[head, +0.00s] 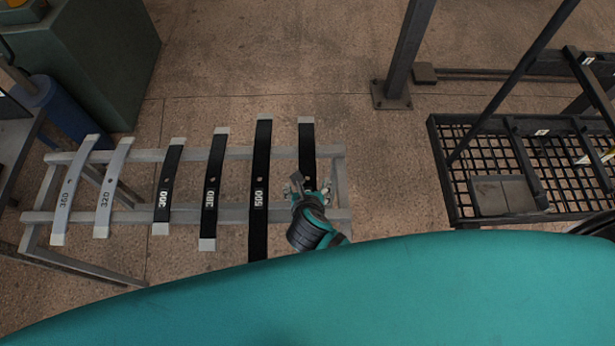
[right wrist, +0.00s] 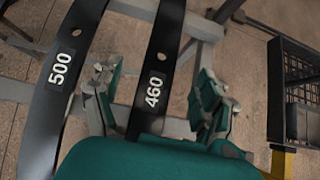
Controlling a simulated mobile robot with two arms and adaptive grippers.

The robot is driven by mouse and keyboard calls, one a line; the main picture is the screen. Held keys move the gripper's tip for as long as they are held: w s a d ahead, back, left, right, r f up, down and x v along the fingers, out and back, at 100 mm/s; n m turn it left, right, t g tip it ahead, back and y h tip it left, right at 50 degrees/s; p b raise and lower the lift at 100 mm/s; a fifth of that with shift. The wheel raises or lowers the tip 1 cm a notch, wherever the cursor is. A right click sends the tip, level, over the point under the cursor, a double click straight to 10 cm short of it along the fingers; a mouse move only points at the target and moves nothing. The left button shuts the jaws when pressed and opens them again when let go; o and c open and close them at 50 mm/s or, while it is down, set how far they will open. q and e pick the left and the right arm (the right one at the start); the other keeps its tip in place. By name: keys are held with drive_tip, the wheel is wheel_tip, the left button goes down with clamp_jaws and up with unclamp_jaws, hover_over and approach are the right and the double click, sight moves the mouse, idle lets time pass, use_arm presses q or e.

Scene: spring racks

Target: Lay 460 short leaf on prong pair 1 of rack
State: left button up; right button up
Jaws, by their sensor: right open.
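The 460 leaf (head: 307,142) is black with a pale far tip and lies across the grey stand at its right end. Its label shows in the right wrist view (right wrist: 157,85). My right gripper (head: 307,188) is over the near part of this leaf. In the right wrist view my right gripper (right wrist: 160,100) is open, with a finger on each side of the leaf and gaps between. The leaf's near end is hidden by my gripper and arm. The rack (head: 447,180) is the dark frame at the right; its prong numbers cannot be read. My left gripper is not in view.
The 500 leaf (head: 261,160) lies close to the left of the 460 leaf. Leaves 380 (head: 213,180), 300 (head: 168,180), 320 (head: 115,180) and 360 (head: 75,185) lie further left on the stand (head: 340,165). A grey post (head: 408,50) stands behind. Floor is clear between stand and rack.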

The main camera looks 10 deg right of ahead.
sight(307, 177)
drive_tip(key=x, duration=0.3)
drive_tip(key=shift+w+f, duration=0.1)
drive_tip(key=shift+w, duration=0.1)
drive_tip(key=shift+x, duration=0.75)
drive_tip(key=x, duration=0.4)
drive_tip(key=shift+w+d+f+p, duration=0.1)
drive_tip(key=shift+d+f+p, duration=0.1)
drive_tip(key=shift+p, duration=0.1)
drive_tip(key=shift+w+f, duration=0.1)
clamp_jaws()
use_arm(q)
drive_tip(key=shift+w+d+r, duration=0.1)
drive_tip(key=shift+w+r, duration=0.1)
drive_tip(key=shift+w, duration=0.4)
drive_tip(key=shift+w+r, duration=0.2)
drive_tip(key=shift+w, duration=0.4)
use_arm(e)
drive_tip(key=shift+w, duration=0.1)
